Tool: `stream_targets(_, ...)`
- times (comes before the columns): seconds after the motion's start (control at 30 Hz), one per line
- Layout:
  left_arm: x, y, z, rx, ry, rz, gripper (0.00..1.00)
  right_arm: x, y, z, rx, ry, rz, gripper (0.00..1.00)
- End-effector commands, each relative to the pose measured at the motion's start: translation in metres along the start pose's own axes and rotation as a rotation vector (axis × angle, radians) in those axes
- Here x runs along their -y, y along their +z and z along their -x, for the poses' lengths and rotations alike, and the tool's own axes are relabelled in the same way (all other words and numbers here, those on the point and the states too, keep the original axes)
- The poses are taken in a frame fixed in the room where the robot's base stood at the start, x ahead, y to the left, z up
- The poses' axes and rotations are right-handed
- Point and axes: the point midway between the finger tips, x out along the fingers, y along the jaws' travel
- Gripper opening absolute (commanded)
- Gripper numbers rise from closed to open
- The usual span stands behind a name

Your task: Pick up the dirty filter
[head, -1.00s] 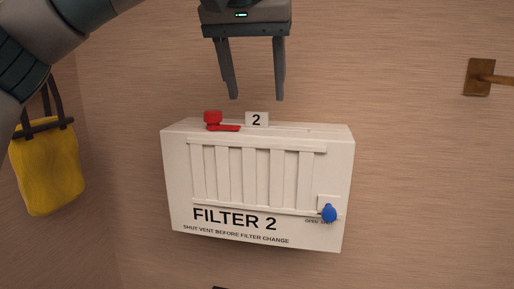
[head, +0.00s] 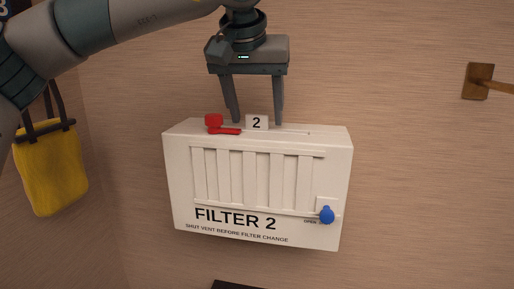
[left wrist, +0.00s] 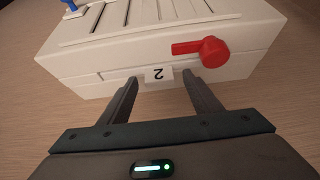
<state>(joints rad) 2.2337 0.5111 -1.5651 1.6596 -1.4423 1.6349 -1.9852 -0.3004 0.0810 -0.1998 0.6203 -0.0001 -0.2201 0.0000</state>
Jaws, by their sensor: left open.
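The white filter box (head: 180,175), marked FILTER 2, is fixed to the wall. A white tab labelled 2 (head: 257,122) stands up from its top, and it also shows in the left wrist view (left wrist: 158,75). No filter body is visible apart from this tab. A red latch (head: 214,122) lies on the top beside the tab, also in the left wrist view (left wrist: 213,52). My left gripper (head: 257,122) is open above the box, its fingers to either side of the tab and apparently not touching it. My right gripper is out of view.
A blue knob (head: 327,215) sits at the box's lower right, by the vent slats. A yellow bag (head: 50,170) hangs at the left. A brass wall fixture (head: 478,82) is at the upper right. The wall right of the box is clear.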

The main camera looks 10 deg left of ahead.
Motion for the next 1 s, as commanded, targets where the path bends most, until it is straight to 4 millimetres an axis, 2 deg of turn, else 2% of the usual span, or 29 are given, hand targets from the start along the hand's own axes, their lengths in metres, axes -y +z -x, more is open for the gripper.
stream_targets(0.43, -0.0001, 0.0002, -0.0005, 0.000, 0.000, 0.001, 0.58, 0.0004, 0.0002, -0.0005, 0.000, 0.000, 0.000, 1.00)
stream_targets(0.67, -0.0001, 0.0002, -0.0004, 0.000, 0.000, 0.000, 0.03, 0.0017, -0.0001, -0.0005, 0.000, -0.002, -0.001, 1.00)
stream_targets(0.7, -0.0001, 0.0001, -0.0002, 0.000, 0.000, 0.001, 0.00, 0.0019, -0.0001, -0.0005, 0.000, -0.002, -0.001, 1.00)
stream_targets(1.0, -0.0001, -0.0009, 0.0012, -0.001, 0.000, 0.001, 0.00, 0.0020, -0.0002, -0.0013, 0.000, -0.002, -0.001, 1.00)
